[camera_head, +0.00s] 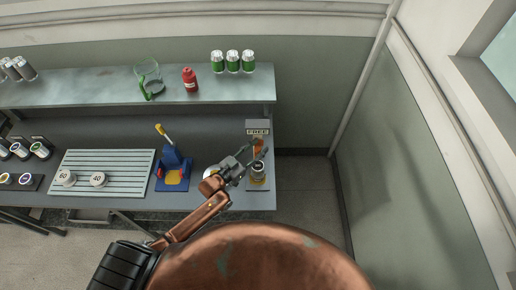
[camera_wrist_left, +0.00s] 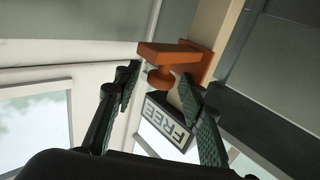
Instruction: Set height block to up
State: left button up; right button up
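An orange block with a round knob (camera_wrist_left: 172,60) sits on a tan upright post (camera_wrist_left: 212,22) in the left wrist view; I take it for the height block. It shows small in the head view (camera_head: 259,145), below a sign reading FREE (camera_head: 258,131). The sign also shows in the left wrist view (camera_wrist_left: 168,122). My left gripper (camera_head: 252,151) is open at the block. In the left wrist view its fingers (camera_wrist_left: 158,76) stand apart on either side of the knob; I cannot tell whether they touch it. My right gripper is not in view.
A blue device with a yellow-tipped lever (camera_head: 172,166) and a slatted rack (camera_head: 110,165) stand to the left. The shelf (camera_head: 110,88) above holds green cans (camera_head: 232,61) and a red bottle (camera_head: 190,80).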

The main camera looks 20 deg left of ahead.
pick_arm(q)
jog(key=shift+s+f, duration=0.1)
jog(key=shift+s, duration=0.05)
jog(key=shift+s+a, duration=0.25)
jog(key=shift+s, duration=0.1)
jog(key=v, duration=1.1)
jog(key=shift+w+d, duration=0.1)
